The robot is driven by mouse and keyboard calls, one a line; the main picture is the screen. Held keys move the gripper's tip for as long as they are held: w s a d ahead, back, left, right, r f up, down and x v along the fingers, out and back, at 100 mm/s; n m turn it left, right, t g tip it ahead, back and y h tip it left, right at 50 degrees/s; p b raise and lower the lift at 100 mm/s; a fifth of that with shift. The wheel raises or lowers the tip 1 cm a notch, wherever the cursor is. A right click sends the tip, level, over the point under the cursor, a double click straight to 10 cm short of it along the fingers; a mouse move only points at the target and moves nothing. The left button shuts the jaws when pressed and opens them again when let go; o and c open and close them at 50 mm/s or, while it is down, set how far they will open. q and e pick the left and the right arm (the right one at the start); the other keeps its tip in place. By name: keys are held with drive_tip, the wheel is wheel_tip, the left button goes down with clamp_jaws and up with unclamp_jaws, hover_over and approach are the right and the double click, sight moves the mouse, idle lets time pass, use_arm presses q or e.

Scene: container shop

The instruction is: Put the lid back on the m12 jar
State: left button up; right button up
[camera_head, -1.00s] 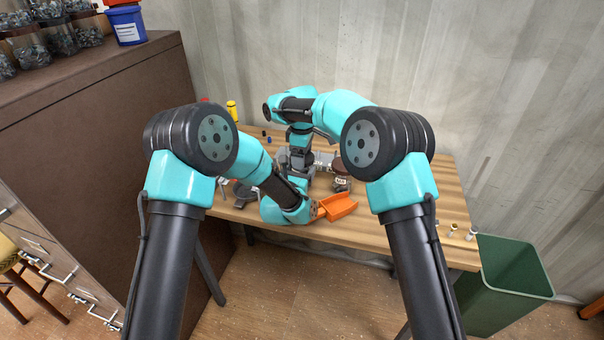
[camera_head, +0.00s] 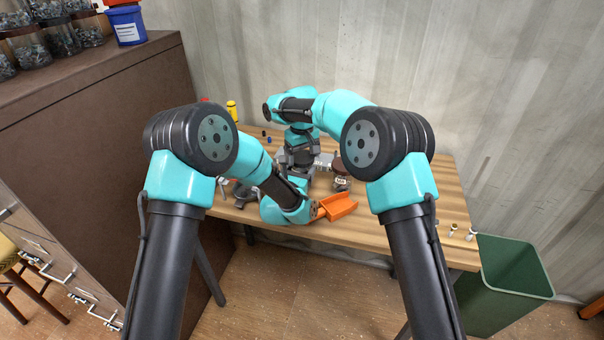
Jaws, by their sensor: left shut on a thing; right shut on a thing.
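My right arm reaches in over the middle of the wooden table and bends down. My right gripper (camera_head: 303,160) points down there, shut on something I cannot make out. My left arm crosses low over the near edge of the table, and its wrist lies just below the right gripper. The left fingers and what they hold are hidden behind the arm. A small labelled jar (camera_head: 341,184) and a brown round thing (camera_head: 341,165) are right of the grippers. The label is too small to read, so I cannot tell which jar is the m12 jar or where its lid is.
An orange scoop (camera_head: 340,207) lies at the table's (camera_head: 400,227) near edge, beside my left wrist. A yellow bottle (camera_head: 232,110) is at the back left. Small pieces (camera_head: 462,231) stand at the right end, by a green bin (camera_head: 506,285). The table's right part is mostly clear.

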drive_tip(key=o, duration=0.8)
drive_tip(key=shift+r, duration=0.1)
wheel_tip(320, 180, up, 12)
drive_tip(key=shift+f, duration=0.1)
use_arm(q)
drive_tip(key=o, duration=1.8)
drive_tip(key=shift+c, duration=0.2)
drive_tip(key=v, duration=1.7)
drive_tip(key=shift+s, duration=0.2)
